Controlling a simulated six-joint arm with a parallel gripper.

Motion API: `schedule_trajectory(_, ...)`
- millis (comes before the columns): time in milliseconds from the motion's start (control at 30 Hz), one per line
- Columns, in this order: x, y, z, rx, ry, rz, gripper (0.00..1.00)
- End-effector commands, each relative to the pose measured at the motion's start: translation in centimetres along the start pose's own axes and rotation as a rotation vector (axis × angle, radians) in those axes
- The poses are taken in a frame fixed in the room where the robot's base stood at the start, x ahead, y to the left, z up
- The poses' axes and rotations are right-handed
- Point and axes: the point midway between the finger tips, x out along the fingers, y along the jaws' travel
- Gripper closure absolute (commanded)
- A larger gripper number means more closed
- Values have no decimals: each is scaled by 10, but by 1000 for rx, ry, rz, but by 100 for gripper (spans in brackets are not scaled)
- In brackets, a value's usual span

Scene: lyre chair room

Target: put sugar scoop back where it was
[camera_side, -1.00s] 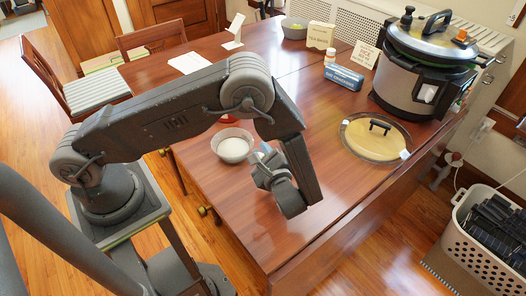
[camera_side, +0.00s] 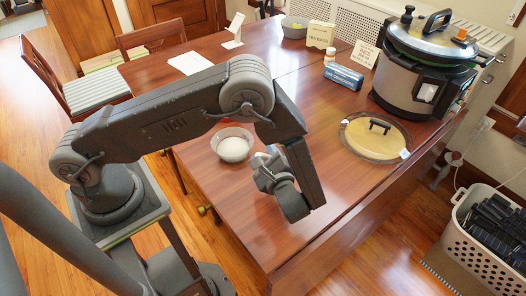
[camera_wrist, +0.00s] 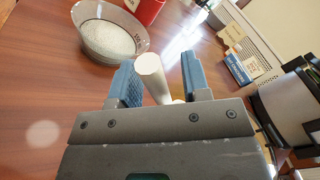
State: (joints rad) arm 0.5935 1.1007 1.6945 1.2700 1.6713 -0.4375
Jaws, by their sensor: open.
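My gripper (camera_wrist: 158,64) is open, its two blue fingers standing apart in the wrist view. A white rod-like piece (camera_wrist: 151,72), which looks like the sugar scoop's handle, stands between them, with a gap to the right finger; whether it touches the left one is unclear. Its lower end is hidden by the gripper body. A glass bowl of white sugar (camera_wrist: 108,37) sits on the table at the upper left of the wrist view. In the side view my gripper (camera_side: 267,160) is low over the table, right of the bowl (camera_side: 233,148); the scoop is not distinguishable there.
A red container (camera_wrist: 145,8) stands behind the bowl. A blue box (camera_side: 343,76) and small signs stand farther back. The middle of the wooden table (camera_side: 290,90) is clear.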

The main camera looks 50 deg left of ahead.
Motion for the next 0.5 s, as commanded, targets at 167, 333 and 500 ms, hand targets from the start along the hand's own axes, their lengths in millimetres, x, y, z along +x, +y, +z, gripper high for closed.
schedule_trajectory(167,-39,0,0,-2,4,-4,57)
schedule_trajectory(333,-74,0,0,-1,3,-3,57)
schedule_trajectory(500,-97,0,0,-1,2,-1,57)
